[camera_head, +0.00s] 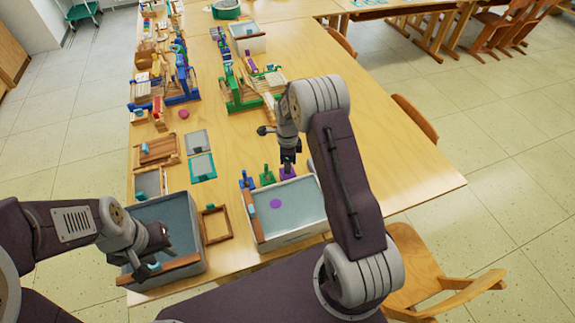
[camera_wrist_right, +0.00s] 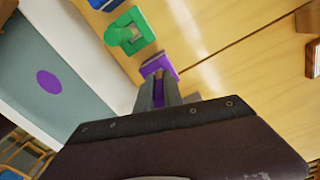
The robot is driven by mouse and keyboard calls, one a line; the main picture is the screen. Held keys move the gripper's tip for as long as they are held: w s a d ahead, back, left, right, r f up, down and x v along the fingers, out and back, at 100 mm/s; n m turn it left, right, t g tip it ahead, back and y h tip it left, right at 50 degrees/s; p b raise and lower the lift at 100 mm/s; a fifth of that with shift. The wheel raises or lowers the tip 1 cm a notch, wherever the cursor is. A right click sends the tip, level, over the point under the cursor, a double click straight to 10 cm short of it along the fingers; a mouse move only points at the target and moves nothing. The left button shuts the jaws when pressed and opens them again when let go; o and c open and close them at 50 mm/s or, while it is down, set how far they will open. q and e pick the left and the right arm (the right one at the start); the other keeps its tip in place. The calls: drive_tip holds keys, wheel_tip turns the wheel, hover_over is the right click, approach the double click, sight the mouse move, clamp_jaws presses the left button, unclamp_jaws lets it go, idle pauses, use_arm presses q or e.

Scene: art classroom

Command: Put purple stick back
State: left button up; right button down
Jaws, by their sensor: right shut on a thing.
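The purple stick (camera_wrist_right: 158,93) shows between the two fingers of my right gripper (camera_wrist_right: 166,90) in the right wrist view. A flat purple base (camera_wrist_right: 157,65) lies just beyond the fingertips. In the head view my right gripper (camera_head: 288,165) points down over the purple piece (camera_head: 287,173), behind the grey bin (camera_head: 262,226). The fingers hide most of the stick, so I cannot tell if it touches the table. My left gripper (camera_head: 150,262) is over the left bin (camera_head: 202,252); its fingers are not clear.
A green stick stand (camera_wrist_right: 130,32) and a blue one (camera_head: 246,180) stand beside the purple piece. A purple disc (camera_head: 276,203) lies in the grey bin. A wooden frame (camera_head: 215,224) lies between the bins. The table right of my right arm is clear.

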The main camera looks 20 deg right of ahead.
drive_tip(key=shift+f, duration=0.1)
drive_tip(key=c, duration=1.5)
unclamp_jaws()
wheel_tip(320, 180, up, 12)
drive_tip(key=shift+r, duration=0.2)
drive_tip(key=s+a+n, duration=0.2)
drive_tip(key=s+n, duration=0.4)
drive_tip(key=n, duration=0.1)
drive_tip(key=s+a+n, duration=0.1)
drive_tip(key=s+n, duration=0.6)
drive_tip(key=s+a+n+t, duration=0.1)
drive_tip(key=s+a+n, duration=0.1)
drive_tip(key=s+n, duration=0.5)
drive_tip(key=shift+a+f+n, duration=0.15)
drive_tip(key=shift+a+n, duration=0.2)
drive_tip(key=shift+n, duration=0.15)
